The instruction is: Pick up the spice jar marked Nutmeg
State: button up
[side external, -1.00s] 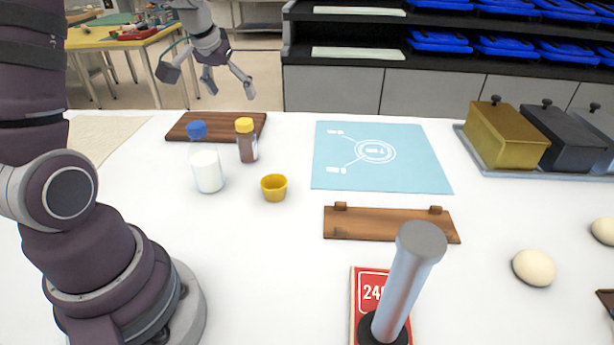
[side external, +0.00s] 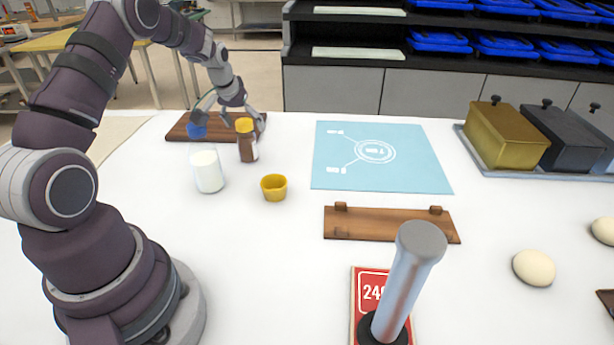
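A spice jar with a yellow cap and brown contents (side external: 247,147) stands upright on the white table; its label is too small to read. A jar with a blue cap (side external: 196,132) stands to its left, mostly hidden behind a white cup (side external: 208,172). I cannot tell from any writing which jar is Nutmeg. My gripper (side external: 226,112) is open and points down above and behind the two jars, over the wooden board. Its left finger is near the blue cap and its right finger is near the yellow cap. No contact is clear, and nothing is held.
A wooden board (side external: 180,130) lies behind the jars. A small yellow cup (side external: 274,188) stands in front. A blue mat (side external: 400,178), a wooden rack (side external: 385,225) and lidded tins (side external: 507,138) lie to the right. A grey post (side external: 407,280) rises at the front.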

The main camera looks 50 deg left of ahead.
grip_shut()
jog(key=shift+r, duration=0.1)
